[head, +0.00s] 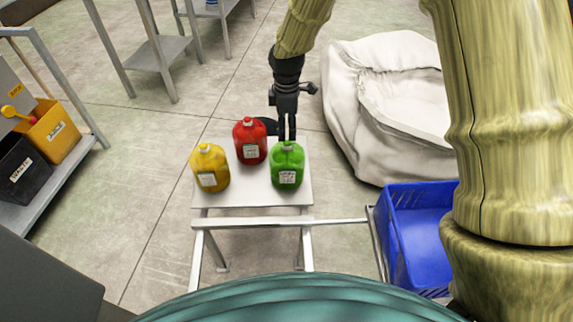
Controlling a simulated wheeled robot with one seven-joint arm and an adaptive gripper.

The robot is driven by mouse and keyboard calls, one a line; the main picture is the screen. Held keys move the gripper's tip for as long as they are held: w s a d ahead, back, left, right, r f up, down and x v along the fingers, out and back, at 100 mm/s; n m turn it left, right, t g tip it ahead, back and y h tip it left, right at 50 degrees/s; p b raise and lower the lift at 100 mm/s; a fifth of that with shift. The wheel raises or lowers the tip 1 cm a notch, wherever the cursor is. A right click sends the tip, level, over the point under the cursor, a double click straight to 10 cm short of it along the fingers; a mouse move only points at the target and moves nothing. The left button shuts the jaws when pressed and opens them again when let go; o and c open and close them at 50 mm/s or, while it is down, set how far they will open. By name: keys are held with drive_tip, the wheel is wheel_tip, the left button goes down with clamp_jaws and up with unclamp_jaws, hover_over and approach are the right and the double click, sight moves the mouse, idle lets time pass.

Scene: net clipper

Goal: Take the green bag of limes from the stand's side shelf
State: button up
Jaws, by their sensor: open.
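No green bag of limes is recognisable in the head view. The green thing on the small white stand (240,195) is a green jug (287,168) with a white label, at the right of the stand's top. My gripper (287,138) points down with its fingers open, just above or behind the green jug's cap. I cannot tell whether the fingers touch the cap. A blue bin (395,235) sits at the stand's right side, and its visible inside looks empty.
A red jug (250,142) and a yellow jug (210,168) stand left of the green jug. A large white sack (385,100) lies behind right. Left, a shelf (65,170) holds a yellow bin (52,130) and a black bin (22,170).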

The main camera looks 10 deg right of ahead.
sight(287, 140)
drive_tip(key=shift+w+d+f, duration=0.1)
drive_tip(key=shift+w+f, duration=0.05)
drive_tip(key=shift+f, duration=3.45)
clamp_jaws()
